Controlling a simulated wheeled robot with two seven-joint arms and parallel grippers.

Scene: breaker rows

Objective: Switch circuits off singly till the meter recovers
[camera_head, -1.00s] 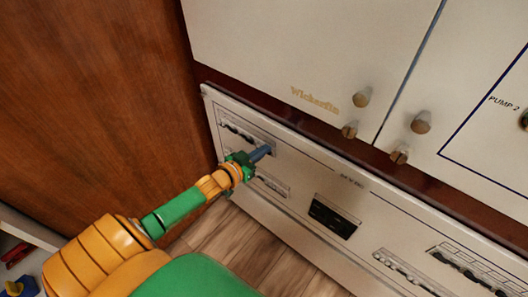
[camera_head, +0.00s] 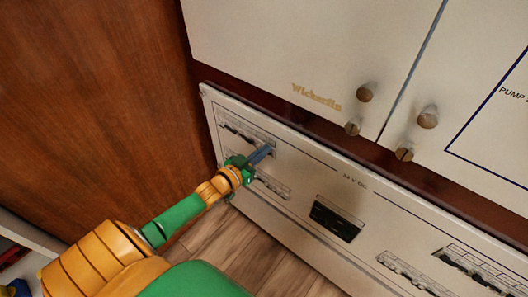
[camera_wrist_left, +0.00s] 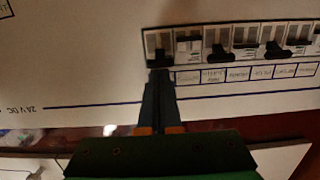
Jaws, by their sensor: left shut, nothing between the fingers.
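My left gripper (camera_head: 266,150) is shut and empty, its fingertips at the right end of the upper-left breaker row (camera_head: 234,128). In the left wrist view, the fingertips (camera_wrist_left: 160,76) are just below the leftmost breaker (camera_wrist_left: 157,50) of the row, close to its black toggle; whether they touch cannot be told. Other black toggles (camera_wrist_left: 218,55) in this row sit at differing heights. A lower-left breaker row (camera_head: 272,186) is partly hidden by the gripper. A dark meter window (camera_head: 335,218) is mid-panel; its reading is illegible. My right gripper is not in view.
More breaker rows (camera_head: 408,271) are at the panel's lower right. Cabinet doors with round knobs (camera_head: 366,92) are above the panel. A brown wooden wall (camera_head: 95,100) stands at the left. Wooden floor (camera_head: 215,240) shows below.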

